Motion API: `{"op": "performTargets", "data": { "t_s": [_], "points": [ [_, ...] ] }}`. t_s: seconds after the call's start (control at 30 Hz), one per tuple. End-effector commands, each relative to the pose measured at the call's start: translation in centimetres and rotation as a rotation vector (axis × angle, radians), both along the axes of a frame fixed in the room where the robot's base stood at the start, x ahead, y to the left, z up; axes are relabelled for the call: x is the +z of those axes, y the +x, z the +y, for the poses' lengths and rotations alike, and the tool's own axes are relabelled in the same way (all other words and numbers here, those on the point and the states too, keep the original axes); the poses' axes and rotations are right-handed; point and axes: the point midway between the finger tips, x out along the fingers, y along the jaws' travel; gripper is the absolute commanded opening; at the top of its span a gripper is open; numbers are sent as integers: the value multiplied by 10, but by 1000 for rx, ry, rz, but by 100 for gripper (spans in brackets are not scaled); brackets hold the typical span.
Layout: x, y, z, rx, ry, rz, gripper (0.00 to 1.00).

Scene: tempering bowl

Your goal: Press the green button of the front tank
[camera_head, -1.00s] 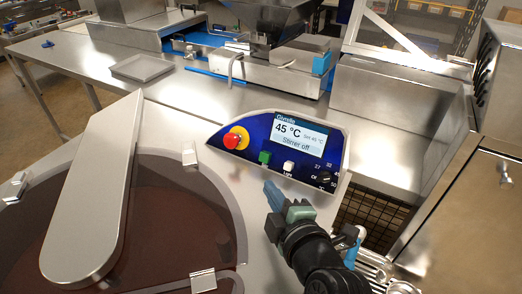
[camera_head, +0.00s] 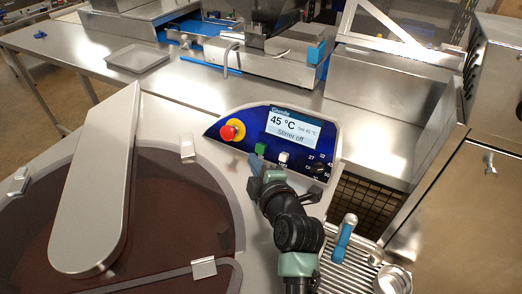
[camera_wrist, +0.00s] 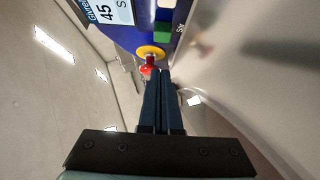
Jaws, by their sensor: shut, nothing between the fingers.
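The front tank (camera_head: 150,225) holds dark brown liquid under a grey cover arm. Its blue control panel (camera_head: 245,146) reads 45 °C and "Stirrer off". The green button (camera_head: 261,150) sits on the panel, right of the red emergency knob (camera_head: 232,130) and left of a white button (camera_head: 284,157). The green button also shows in the wrist view (camera_wrist: 162,32), beyond my fingertips and a little right. My gripper (camera_head: 254,160) is shut and empty, its tips just below the green button in the head view. I cannot tell whether they touch the panel. In the wrist view my gripper (camera_wrist: 160,74) points toward the panel.
A black dial (camera_head: 318,168) is at the panel's right end. A drip grate (camera_head: 350,275) with a blue-handled tap (camera_head: 346,232) lies at lower right. A grey tray (camera_head: 137,58) rests on the steel table behind. Clips sit on the tank rim.

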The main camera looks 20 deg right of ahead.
Motion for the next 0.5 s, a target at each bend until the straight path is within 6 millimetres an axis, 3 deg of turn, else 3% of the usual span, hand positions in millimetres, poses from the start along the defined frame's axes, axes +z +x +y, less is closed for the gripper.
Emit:
{"op": "performTargets", "data": {
  "t_s": [0.2, 0.5],
  "points": [
    [-9, 23, -11, -3, 0, 2, 0],
    [-18, 36, -25, -2, 0, 1, 0]
  ]
}}
